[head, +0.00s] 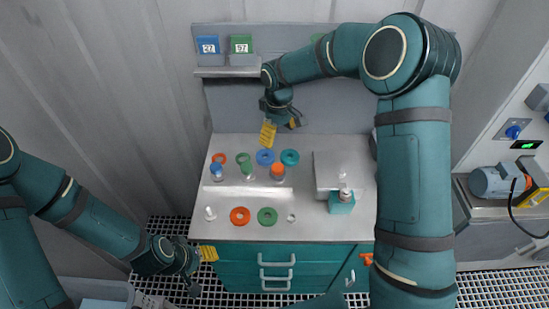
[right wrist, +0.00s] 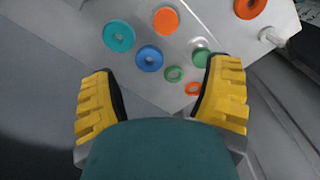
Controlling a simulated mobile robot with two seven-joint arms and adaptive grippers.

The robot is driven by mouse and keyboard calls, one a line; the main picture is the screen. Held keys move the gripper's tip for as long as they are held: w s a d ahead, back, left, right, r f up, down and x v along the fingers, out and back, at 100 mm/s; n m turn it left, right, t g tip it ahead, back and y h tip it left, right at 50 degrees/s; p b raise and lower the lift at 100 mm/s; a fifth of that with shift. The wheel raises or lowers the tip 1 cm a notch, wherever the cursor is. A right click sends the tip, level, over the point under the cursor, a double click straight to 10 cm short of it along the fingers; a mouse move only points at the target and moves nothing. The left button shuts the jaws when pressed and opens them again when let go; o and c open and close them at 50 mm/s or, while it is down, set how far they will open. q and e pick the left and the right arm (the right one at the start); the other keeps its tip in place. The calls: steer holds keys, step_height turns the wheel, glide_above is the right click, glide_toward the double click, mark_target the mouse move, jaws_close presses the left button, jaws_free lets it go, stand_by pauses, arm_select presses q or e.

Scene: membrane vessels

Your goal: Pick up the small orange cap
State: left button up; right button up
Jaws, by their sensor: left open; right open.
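The smallest orange piece in view is a ring-shaped cap (head: 219,157) lying flat at the left end of the back row on the bench. It also shows in the right wrist view (right wrist: 193,88), close beside the right-hand finger. A larger orange ring (head: 240,216) lies near the front, and an orange top (head: 277,168) sits on a vessel. My right gripper (head: 280,127) is open and empty above the back of the bench, to the right of the small cap. My left gripper (head: 200,272) is open and empty, low beside the bench's front left corner.
A small green ring (head: 243,158), a blue ring (head: 265,157) and a teal ring (head: 289,157) share the back row. Vessels with blue (head: 216,168) and green (head: 247,168) tops stand just in front. A teal block (head: 341,203) stands at right.

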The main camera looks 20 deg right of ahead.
glide_above(278, 167)
steer(key=w, duration=0.1)
step_height(278, 167, down, 8)
steer(key=shift+d+f, duration=0.1)
steer(key=shift+f, duration=0.1)
steer(key=shift+s+f+p, duration=0.2)
steer(key=shift+s+f, duration=0.05)
steer(key=shift+f, duration=1.05)
steer(key=shift+s+f+p, duration=0.15)
steer(key=shift+s+f, duration=0.05)
steer(key=shift+f, duration=1.1)
steer(key=shift+c, duration=0.3)
steer(key=c, duration=0.9)
